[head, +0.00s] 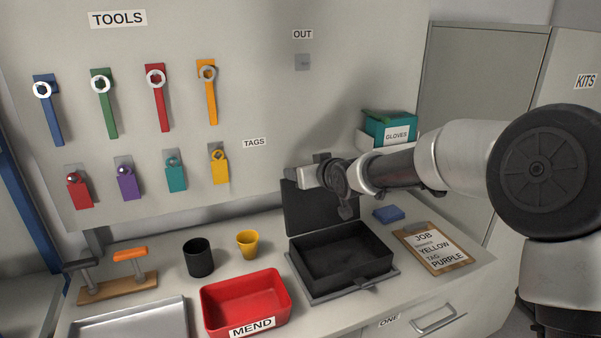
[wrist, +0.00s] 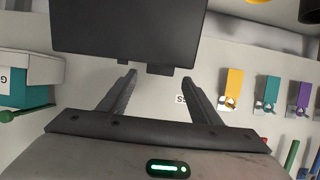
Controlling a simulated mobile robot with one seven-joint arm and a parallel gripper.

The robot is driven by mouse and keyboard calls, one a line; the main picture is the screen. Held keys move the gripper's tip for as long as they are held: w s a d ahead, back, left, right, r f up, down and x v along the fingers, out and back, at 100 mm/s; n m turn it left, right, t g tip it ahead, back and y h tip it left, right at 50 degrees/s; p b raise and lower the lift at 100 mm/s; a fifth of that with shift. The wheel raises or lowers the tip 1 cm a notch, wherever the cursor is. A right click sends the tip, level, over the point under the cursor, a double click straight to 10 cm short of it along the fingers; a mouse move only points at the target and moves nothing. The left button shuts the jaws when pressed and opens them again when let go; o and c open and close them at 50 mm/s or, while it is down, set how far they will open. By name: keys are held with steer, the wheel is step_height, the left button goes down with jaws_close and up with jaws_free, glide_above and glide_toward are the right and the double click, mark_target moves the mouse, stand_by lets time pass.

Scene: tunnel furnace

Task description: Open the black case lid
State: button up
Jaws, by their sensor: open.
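The black case (head: 340,252) sits on the bench with its tray open and empty. Its lid (head: 308,210) stands raised at the back of the tray, partly hidden by my gripper (head: 322,178). In the wrist view the lid (wrist: 128,30) is a dark panel at the top, with a small latch tab on its edge. My gripper's two fingers (wrist: 160,80) are spread apart with nothing held between them. The fingertips are close to the lid's edge; I cannot tell whether they touch it.
A red MEND bin (head: 245,300), a black cup (head: 199,258) and a yellow cup (head: 247,244) stand left of the case. A clipboard (head: 434,247) and a blue block (head: 389,214) lie right. The tool wall (head: 270,100) rises close behind the lid.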

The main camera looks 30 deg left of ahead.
steer(key=shift+x, duration=1.65)
jaws_close()
steer(key=shift+s+d+f+b, duration=0.2)
steer(key=shift+d+f+b, duration=0.05)
steer(key=shift+b, duration=0.7)
steer(key=s+d+t+y+b, duration=0.2)
steer(key=s+d+b, duration=0.2)
steer(key=b, duration=0.4)
steer(key=shift+s+d+r, duration=0.2)
steer(key=shift+d+r, duration=0.1)
steer(key=shift+d, duration=0.25)
jaws_free()
